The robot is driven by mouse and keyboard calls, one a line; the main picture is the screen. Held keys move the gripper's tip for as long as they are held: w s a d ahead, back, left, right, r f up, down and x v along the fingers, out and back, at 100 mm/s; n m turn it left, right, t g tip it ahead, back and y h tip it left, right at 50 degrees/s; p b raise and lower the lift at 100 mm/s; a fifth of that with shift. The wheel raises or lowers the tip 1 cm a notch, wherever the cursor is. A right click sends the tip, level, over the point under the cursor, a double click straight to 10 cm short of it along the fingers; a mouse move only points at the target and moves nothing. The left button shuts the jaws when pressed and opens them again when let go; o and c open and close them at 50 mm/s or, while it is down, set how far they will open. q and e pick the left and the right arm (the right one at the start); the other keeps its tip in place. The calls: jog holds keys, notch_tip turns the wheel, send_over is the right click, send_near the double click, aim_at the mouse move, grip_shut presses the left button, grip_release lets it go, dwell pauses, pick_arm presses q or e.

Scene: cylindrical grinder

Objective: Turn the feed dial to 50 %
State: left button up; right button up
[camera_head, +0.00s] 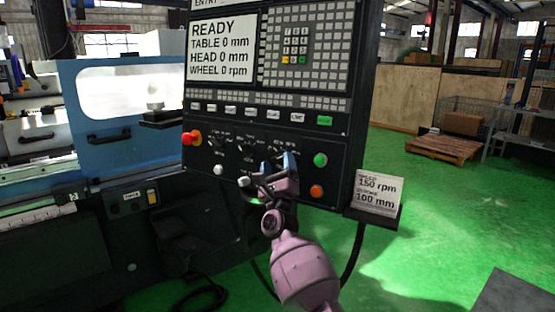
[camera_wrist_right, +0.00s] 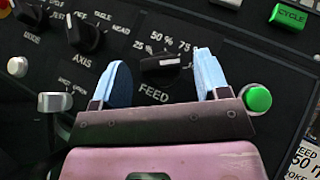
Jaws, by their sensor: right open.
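The feed dial (camera_wrist_right: 163,66) is a black knob with a white mark, between "FEED" below it and "25", "50 %" and "75" above it. Its white mark lies nearly level in the right wrist view; I cannot tell exactly which setting it points to. My right gripper (camera_wrist_right: 161,74) is open, its two blue fingers on either side of the dial with gaps showing. In the head view the right gripper (camera_head: 278,167) is at the lower part of the control panel (camera_head: 235,172) and hides the feed dial there. My left gripper is not in view.
The axis dial (camera_wrist_right: 86,34) and a grey lever switch (camera_wrist_right: 55,102) are left of the gripper. A green button (camera_wrist_right: 257,98) is close by the right finger. A red emergency knob (camera_head: 192,138) and an orange button (camera_head: 317,191) are also on the panel.

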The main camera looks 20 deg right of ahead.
jog(key=shift+x, duration=0.95)
